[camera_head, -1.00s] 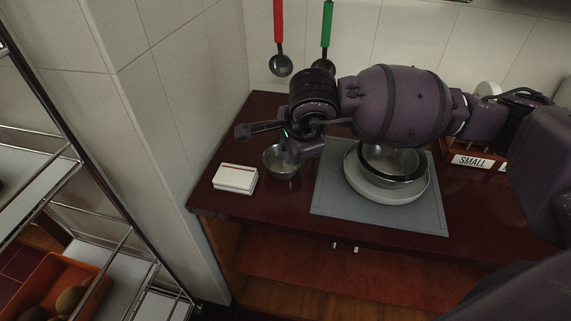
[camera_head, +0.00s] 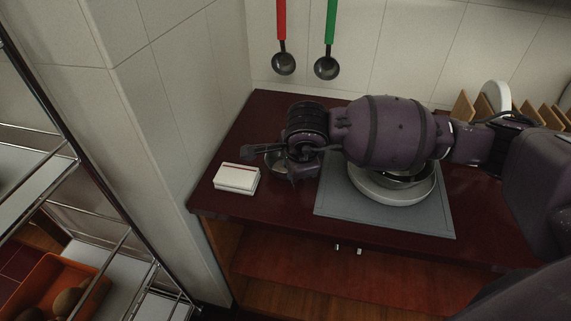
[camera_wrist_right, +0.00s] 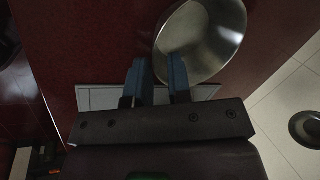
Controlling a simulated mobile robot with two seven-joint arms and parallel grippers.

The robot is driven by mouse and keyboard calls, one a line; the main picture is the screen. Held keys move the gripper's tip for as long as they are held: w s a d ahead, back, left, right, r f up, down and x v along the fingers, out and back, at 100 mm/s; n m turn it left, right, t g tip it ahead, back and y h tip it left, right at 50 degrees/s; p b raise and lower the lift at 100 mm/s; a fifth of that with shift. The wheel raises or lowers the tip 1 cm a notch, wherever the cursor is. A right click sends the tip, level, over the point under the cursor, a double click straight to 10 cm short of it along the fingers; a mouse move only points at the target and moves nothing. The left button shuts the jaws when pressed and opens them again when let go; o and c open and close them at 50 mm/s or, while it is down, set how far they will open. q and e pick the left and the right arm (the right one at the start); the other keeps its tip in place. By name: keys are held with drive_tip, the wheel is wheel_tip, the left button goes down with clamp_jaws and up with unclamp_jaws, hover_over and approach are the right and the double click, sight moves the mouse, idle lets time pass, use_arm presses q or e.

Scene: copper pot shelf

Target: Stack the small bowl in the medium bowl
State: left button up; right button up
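The small bowl (camera_head: 276,165), a shiny steel one, sits on the dark red counter and is mostly hidden behind my right gripper in the head view. It also shows in the right wrist view (camera_wrist_right: 208,38). My right gripper (camera_wrist_right: 158,72) is open: its two blue fingers are apart, with one overlapping the bowl's inside and the other just outside its rim. I cannot tell whether they touch it. The medium bowl (camera_head: 408,181), a steel one, sits in a white round dish (camera_head: 397,196) on a grey mat, partly hidden by my right arm. My left gripper is not in view.
A white box (camera_head: 237,178) lies just left of the small bowl. The grey mat (camera_head: 345,203) covers the counter's middle. Two ladles, one with a red handle (camera_head: 281,20) and one green (camera_head: 330,20), hang on the back wall. A wooden rack (camera_head: 465,106) stands at the right.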

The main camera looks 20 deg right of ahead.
drive_tip(key=x, duration=0.3)
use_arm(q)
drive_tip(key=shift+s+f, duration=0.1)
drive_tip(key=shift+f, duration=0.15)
use_arm(e)
drive_tip(key=shift+r, duration=0.1)
clamp_jaws()
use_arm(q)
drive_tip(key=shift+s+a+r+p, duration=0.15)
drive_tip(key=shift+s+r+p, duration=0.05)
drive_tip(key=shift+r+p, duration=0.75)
use_arm(e)
wheel_tip(320, 180, up, 20)
